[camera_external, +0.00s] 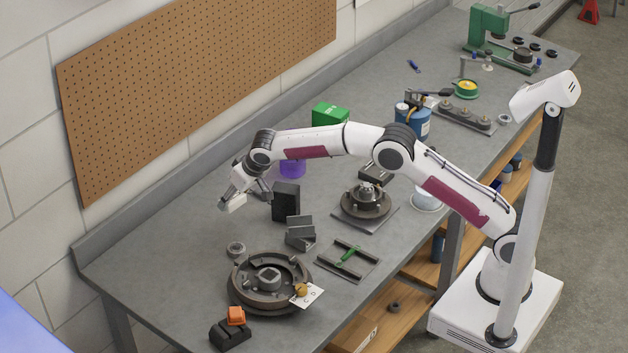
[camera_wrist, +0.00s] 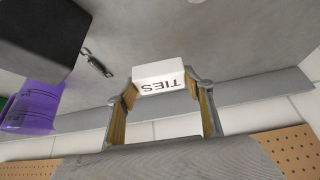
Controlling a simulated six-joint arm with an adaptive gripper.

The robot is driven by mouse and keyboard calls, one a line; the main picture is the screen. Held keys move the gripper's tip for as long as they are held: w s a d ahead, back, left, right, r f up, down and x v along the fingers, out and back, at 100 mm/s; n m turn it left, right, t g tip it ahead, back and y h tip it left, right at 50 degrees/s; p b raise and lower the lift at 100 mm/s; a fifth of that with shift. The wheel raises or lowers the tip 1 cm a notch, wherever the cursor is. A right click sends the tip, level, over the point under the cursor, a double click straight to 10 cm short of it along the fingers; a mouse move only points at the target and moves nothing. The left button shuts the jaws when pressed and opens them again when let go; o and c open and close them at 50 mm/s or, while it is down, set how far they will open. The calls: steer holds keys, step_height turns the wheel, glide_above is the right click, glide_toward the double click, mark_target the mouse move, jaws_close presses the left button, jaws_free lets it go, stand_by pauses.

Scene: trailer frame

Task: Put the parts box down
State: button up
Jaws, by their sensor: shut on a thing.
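The parts box is a small white box (camera_external: 233,203) with "TIES" printed on it, and it also shows in the wrist view (camera_wrist: 158,72), where the lettering appears upside down. My gripper (camera_external: 238,193) is shut on it. In the wrist view one finger of my gripper (camera_wrist: 166,90) is on each side of the box. The box is over the back left part of the grey workbench (camera_external: 170,255). I cannot tell exactly how high it is above the top.
A black block (camera_external: 285,202) and a purple container (camera_external: 293,168) stand right of my gripper. Grey blocks (camera_external: 300,232), a small ring (camera_external: 236,249) and a large round hub (camera_external: 262,305) are nearer the front. The bench's left area is clear up to the raised back edge.

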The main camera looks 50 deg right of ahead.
steer(key=shift+w+r, duration=0.35)
steer(key=shift+r, duration=0.55)
steer(key=shift+s+r, duration=0.1)
steer(key=shift+r, duration=0.25)
steer(key=shift+s+n, duration=0.1)
steer(key=shift+n, duration=0.2)
steer(key=shift+f, duration=0.15)
steer(key=shift+f, duration=2.45)
steer(key=shift+f, duration=2.5)
